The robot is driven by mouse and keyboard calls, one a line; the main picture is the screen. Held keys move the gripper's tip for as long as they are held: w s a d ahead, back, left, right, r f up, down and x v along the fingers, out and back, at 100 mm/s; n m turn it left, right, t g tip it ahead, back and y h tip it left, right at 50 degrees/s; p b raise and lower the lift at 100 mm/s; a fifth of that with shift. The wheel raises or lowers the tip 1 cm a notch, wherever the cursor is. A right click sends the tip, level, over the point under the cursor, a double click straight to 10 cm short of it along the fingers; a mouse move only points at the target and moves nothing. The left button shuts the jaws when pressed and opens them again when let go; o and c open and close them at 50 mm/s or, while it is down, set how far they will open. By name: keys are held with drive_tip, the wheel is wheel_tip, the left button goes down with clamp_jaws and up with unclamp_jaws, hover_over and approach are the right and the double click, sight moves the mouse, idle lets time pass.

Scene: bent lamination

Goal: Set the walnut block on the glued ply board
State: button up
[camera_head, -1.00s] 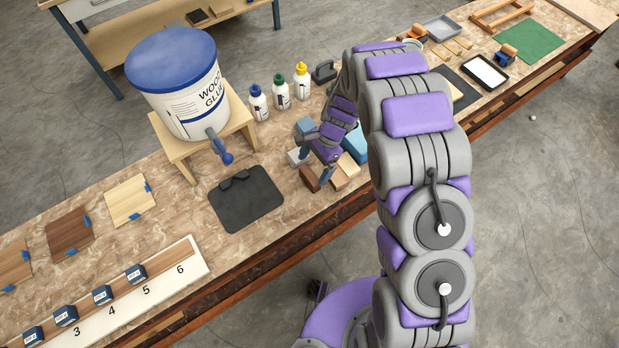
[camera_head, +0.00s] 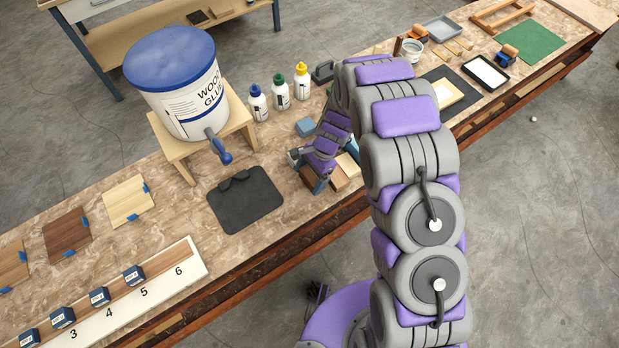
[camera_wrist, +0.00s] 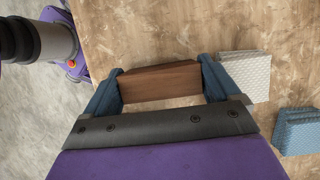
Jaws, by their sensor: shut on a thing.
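The walnut block (camera_wrist: 160,82) is dark brown and sits between the two blue fingers of my gripper (camera_wrist: 160,88) in the wrist view. The fingers press on its two ends.
A white textured block (camera_wrist: 245,75) and a blue textured block (camera_wrist: 298,130) lie close to the right finger. Glue bottles (camera_head: 280,92), a large glue bucket (camera_head: 180,85) and an empty black mat (camera_head: 245,205) are to the left.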

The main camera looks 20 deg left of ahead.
sight(307, 179)
drive_tip(key=shift+c, duration=0.9)
drive_tip(key=shift+r, duration=0.6)
drive_tip(key=r, duration=0.1)
drive_tip(key=r+p, duration=0.1)
drive_tip(key=shift+s+d+r, duration=0.15)
drive_tip(key=shift+s+r, duration=0.05)
drive_tip(key=shift+r, duration=0.1)
drive_tip(key=s+d+r, duration=0.1)
drive_tip(key=s+d, duration=0.7)
drive_tip(key=s, duration=0.5)
drive_tip(key=shift+s+r+p, duration=0.15)
drive_tip(key=shift+p, duration=0.3)
